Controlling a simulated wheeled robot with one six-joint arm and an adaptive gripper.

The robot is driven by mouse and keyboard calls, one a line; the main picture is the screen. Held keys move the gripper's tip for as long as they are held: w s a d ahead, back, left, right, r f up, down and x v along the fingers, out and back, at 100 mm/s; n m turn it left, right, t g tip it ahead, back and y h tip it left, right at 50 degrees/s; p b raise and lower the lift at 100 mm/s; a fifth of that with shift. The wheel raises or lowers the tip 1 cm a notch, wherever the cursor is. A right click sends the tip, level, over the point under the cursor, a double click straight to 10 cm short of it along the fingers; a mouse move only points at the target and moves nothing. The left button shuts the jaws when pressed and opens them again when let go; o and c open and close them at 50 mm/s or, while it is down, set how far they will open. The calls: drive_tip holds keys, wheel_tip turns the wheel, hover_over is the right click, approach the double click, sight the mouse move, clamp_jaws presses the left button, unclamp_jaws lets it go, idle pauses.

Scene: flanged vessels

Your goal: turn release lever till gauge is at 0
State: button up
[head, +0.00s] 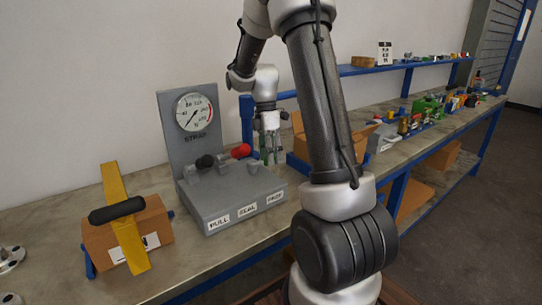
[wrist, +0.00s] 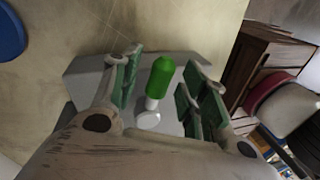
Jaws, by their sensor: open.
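A grey bench unit (head: 232,199) carries a round gauge (head: 195,112) on an upright panel marked STRAP. The needle is visible, but its reading is too small to tell. Levers with a black knob (head: 205,161) and a red knob (head: 241,151) stand on the unit above front labels, the first two reading PULL and SEAL. My gripper (head: 270,154) points down at the unit's right end. In the wrist view, a green-handled lever (wrist: 160,78) lies between the open green-padded fingers of my gripper (wrist: 166,66), with gaps on both sides. In the head view the green handle is hidden or unclear.
A cardboard box with a yellow strap (head: 125,220) and black handle stands left of the unit. An open carton (head: 372,140) and small coloured parts (head: 430,108) lie along the bench to the right. A blue shelf (head: 385,67) runs behind.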

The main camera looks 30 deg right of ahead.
drive_tip(key=v, duration=1.2)
drive_tip(key=s+a+r+m+t, duration=0.1)
drive_tip(key=s+a+m+t, duration=0.2)
drive_tip(key=s+m, duration=0.4)
drive_tip(key=s+a+r+m+t, duration=0.2)
drive_tip(key=s+m, duration=0.6)
drive_tip(key=s, duration=0.9)
drive_tip(key=a+t, duration=0.2)
drive_tip(key=a, duration=0.1)
drive_tip(key=shift+s+a+m+h, duration=0.3)
drive_tip(key=shift+s+a, duration=0.05)
drive_tip(key=shift+a, duration=0.05)
